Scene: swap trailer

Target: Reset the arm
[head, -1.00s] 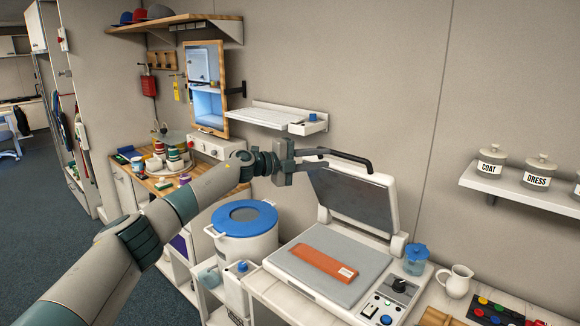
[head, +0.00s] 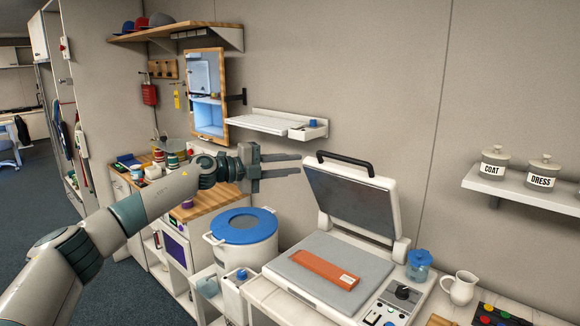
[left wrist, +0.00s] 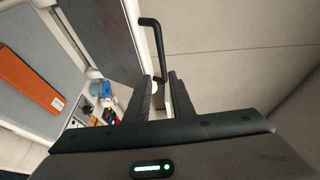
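My left gripper (head: 299,164) is in the upper middle of the head view, level and pointing right, with its two fingers apart and nothing between them. In the left wrist view the fingers (left wrist: 162,80) also show a gap. The fingertips are just left of the raised lid (head: 352,195) of the heat press and its black handle (head: 345,161). The handle (left wrist: 153,40) also shows beyond the fingers in the left wrist view. My right gripper is not in view.
An orange-brown folded piece (head: 325,270) lies on the press's grey pad (head: 290,272). A blue-lidded white drum (head: 243,228) stands below my left gripper. A wall shelf (head: 262,122) is above it. Labelled jars (head: 494,163) stand on a right-hand shelf.

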